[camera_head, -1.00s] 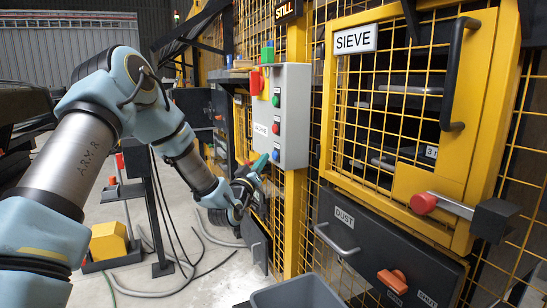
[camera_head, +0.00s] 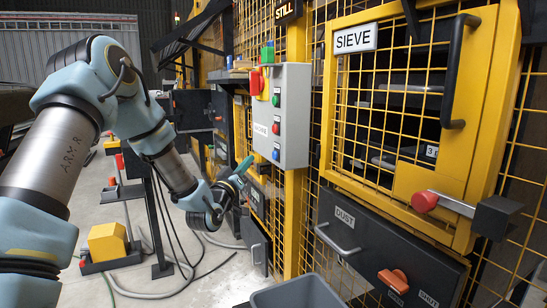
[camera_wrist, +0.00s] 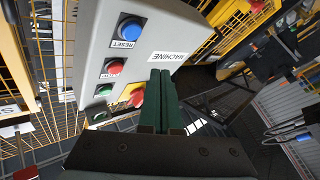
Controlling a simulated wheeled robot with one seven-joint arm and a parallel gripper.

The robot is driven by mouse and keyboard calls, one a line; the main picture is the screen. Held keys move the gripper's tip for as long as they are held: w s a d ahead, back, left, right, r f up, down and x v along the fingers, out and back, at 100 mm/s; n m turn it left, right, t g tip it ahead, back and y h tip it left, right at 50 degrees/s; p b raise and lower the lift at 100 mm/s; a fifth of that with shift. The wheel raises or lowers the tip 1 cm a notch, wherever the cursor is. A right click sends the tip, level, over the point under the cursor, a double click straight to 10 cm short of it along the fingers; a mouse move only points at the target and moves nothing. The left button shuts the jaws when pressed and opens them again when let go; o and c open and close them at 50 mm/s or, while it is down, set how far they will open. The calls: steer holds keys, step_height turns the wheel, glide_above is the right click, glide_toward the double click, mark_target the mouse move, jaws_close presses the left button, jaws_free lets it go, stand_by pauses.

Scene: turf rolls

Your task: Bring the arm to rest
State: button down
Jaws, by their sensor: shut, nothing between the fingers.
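My gripper (camera_head: 245,164) is at the end of my pale blue and grey arm, left of the grey control box (camera_head: 294,120) in the head view. Its two green fingers are together and empty; they show side by side in the wrist view (camera_wrist: 163,95). In the head view the fingertips are just left of the box's lower left edge, with a small visible gap. In the wrist view the control box (camera_wrist: 120,30) shows ahead and to the left of the fingers, with a blue RESET button (camera_wrist: 130,28) and a red button (camera_wrist: 113,67).
A yellow SIEVE door (camera_head: 405,120) with a black handle and a red-knobbed latch (camera_head: 424,201) stands at right. Below it is a black DUST drawer (camera_head: 360,240). A grey bin (camera_head: 300,292) stands at bottom centre. Hoses and a yellow block (camera_head: 107,242) lie on the left floor.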

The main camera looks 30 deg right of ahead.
stand_by(0.5)
steer(key=w+a+f+g+y, duration=0.15)
steer(key=a+f+y, duration=0.3)
steer(key=a, duration=0.55)
steer(key=w+a+f+g+y, duration=0.1)
steer(key=a+f+g+y, duration=0.15)
steer(key=a+y, duration=0.5)
steer(key=s+a+f+n+g+y, duration=0.1)
steer(key=s+a+f+g+y, duration=0.1)
steer(key=s+a, duration=0.6)
steer(key=s+a+f+n+g+y, duration=0.1)
steer(key=s+a+n+g+y, duration=0.15)
steer(key=a, duration=0.85)
steer(key=s+a+g, duration=0.2)
steer(key=s+a, duration=0.4)
steer(key=s, duration=0.4)
step_height(320, 180, up, 16)
steer(key=p, duration=1.6)
steer(key=shift+s+r+y+p, duration=0.2)
steer(key=shift+s+y+p, duration=0.15)
steer(key=shift+s, duration=0.05)
